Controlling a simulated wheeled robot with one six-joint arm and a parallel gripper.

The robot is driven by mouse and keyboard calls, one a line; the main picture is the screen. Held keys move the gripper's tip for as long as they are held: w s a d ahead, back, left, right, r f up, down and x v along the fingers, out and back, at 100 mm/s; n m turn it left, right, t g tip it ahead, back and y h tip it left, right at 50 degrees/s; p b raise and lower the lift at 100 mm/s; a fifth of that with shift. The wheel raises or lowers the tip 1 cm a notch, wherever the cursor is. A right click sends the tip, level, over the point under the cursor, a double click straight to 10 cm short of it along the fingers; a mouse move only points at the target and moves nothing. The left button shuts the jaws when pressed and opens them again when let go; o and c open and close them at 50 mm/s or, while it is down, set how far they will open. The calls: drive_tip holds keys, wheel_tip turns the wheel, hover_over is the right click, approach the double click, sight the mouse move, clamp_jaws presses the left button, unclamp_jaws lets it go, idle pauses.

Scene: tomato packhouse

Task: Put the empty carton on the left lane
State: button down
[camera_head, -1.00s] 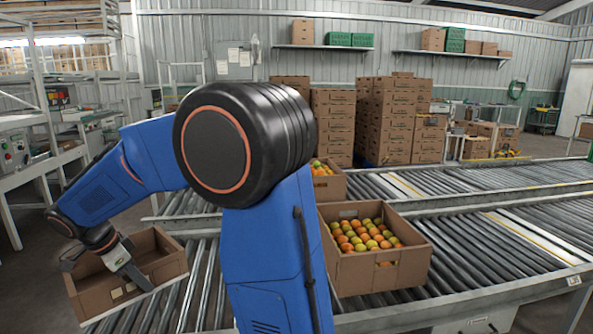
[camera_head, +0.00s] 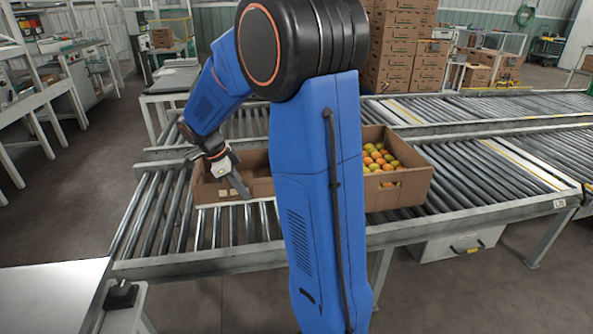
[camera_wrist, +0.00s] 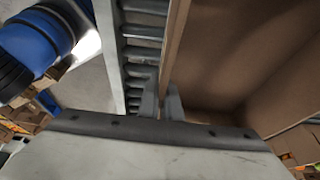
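The empty brown carton (camera_head: 208,190) is over the left end of the near roller lane (camera_head: 150,215) in the head view. It looks about level; I cannot tell whether its base touches the rollers. My gripper (camera_head: 240,186) is at its near wall. In the wrist view my gripper's fingers (camera_wrist: 163,106) lie on either side of the carton's wall (camera_wrist: 176,40), closed on it. The carton's bare inside (camera_wrist: 225,45) shows to the right. My arm hides the carton's right part in the head view.
A carton of tomatoes (camera_head: 408,190) stands on the same lane to the right, partly behind my arm. A second roller lane (camera_head: 480,105) runs behind. Stacked cartons (camera_head: 400,60) stand at the back. A pale table (camera_head: 50,295) is at lower left. Rollers left of the empty carton are clear.

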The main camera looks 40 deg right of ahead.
drive_tip(key=shift+f, duration=5)
drive_tip(key=shift+f, duration=0.15)
drive_tip(key=c, duration=2)
unclamp_jaws()
